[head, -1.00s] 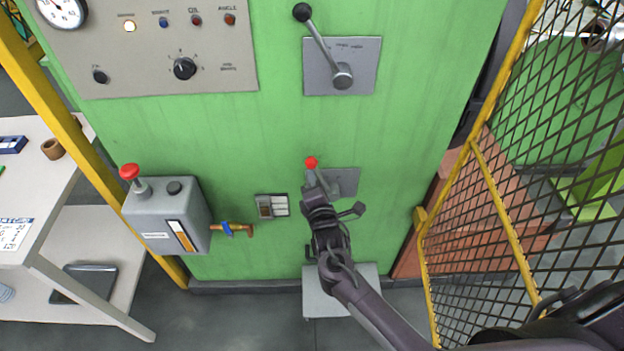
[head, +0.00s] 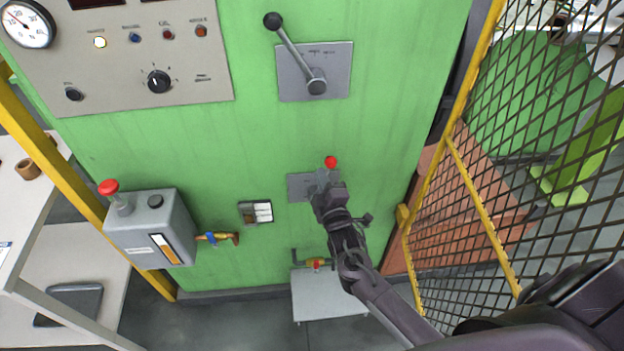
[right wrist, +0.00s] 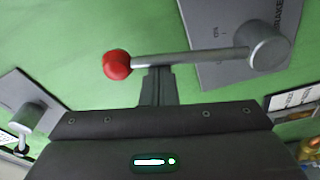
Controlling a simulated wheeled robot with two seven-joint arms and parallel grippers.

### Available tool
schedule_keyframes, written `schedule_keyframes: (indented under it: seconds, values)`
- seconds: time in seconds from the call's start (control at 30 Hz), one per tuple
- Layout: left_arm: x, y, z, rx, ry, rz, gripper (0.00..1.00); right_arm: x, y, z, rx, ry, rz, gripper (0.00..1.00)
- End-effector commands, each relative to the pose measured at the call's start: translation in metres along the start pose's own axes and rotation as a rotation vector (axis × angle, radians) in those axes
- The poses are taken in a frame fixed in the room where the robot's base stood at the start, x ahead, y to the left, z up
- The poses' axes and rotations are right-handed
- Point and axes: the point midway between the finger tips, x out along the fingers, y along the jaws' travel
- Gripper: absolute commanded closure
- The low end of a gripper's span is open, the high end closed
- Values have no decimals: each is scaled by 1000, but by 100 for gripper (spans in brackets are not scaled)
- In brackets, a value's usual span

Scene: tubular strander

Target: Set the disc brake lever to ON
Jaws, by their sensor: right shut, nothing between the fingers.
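The disc brake lever has a red ball knob (head: 331,162) and sits on a small grey plate (head: 300,187) low on the green cabinet. The knob is now at the upper right of that plate. In the right wrist view its red knob (right wrist: 117,65), metal rod and round hub (right wrist: 268,45) show, with part of a "BRAKE" label on the plate. My right gripper (head: 325,182) is just below the knob. In the right wrist view its shut fingers (right wrist: 158,82) stand beside the rod near the knob and seem to touch it, not gripping it. My left gripper is out of view.
A larger lever with a black knob (head: 272,20) is above. A grey box with a red button (head: 109,187) is at the left, below a gauge panel (head: 150,60). A yellow mesh guard (head: 470,190) stands close on the right. A small grey step (head: 325,296) is below.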

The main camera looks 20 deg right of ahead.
Motion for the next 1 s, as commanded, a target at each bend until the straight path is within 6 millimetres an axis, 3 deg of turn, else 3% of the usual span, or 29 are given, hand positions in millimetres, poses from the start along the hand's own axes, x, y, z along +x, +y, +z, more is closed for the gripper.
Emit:
schedule_keyframes:
  seconds: [0.4,1.0]
  values:
    - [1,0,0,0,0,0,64,-3,1,19,68,2,8,100]
    - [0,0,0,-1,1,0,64,-3,0,22,66,-1,7,100]
